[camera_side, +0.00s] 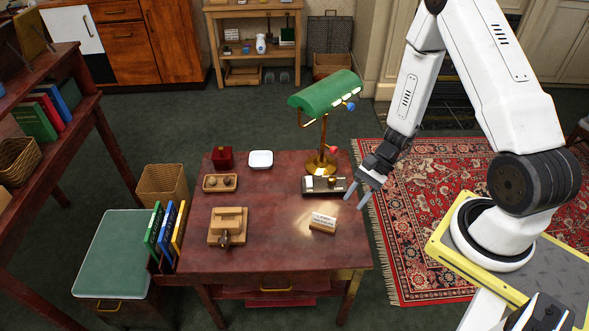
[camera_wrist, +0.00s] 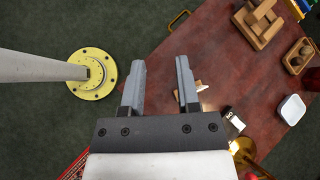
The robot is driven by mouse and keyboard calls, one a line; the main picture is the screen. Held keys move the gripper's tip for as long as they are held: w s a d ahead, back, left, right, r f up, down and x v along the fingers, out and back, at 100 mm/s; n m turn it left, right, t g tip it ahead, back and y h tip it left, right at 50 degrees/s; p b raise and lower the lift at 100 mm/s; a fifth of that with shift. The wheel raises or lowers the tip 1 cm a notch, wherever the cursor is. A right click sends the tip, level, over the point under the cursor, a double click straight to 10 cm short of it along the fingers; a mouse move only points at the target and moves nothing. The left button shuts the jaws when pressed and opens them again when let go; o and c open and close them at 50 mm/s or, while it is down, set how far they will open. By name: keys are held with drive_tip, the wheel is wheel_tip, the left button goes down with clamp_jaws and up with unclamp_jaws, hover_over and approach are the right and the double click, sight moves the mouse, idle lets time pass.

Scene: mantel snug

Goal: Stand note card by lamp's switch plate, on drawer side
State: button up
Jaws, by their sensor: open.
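The note card (camera_side: 323,219) is white with dark lettering and sits in a small wooden base on the red-brown table, towards the drawer side from the lamp. In the wrist view the card (camera_wrist: 202,87) is partly hidden behind the right finger. The lamp (camera_side: 326,91) has a green shade and brass stem. Its switch plate (camera_side: 317,186), dark with pale and brass parts, lies at the lamp's foot; it also shows in the wrist view (camera_wrist: 233,124). A gap separates card and plate. My gripper (camera_side: 354,201) is open and empty, above the table's right edge.
A brass drawer handle (camera_side: 277,287) marks the front. The table's middle is clear.

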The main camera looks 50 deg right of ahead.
drive_tip(key=a+r+n+t+h, duration=0.1)
drive_tip(key=a+r+n+h, duration=0.3)
drive_tip(key=r+n+h, duration=0.5)
drive_tip(key=shift+w+r+n+t+h, duration=0.3)
drive_tip(key=shift+r+n+t, duration=0.1)
drive_tip(key=shift+r+n, duration=3.35)
drive_tip(key=shift+r+m, duration=0.2)
drive_tip(key=shift+m, duration=0.05)
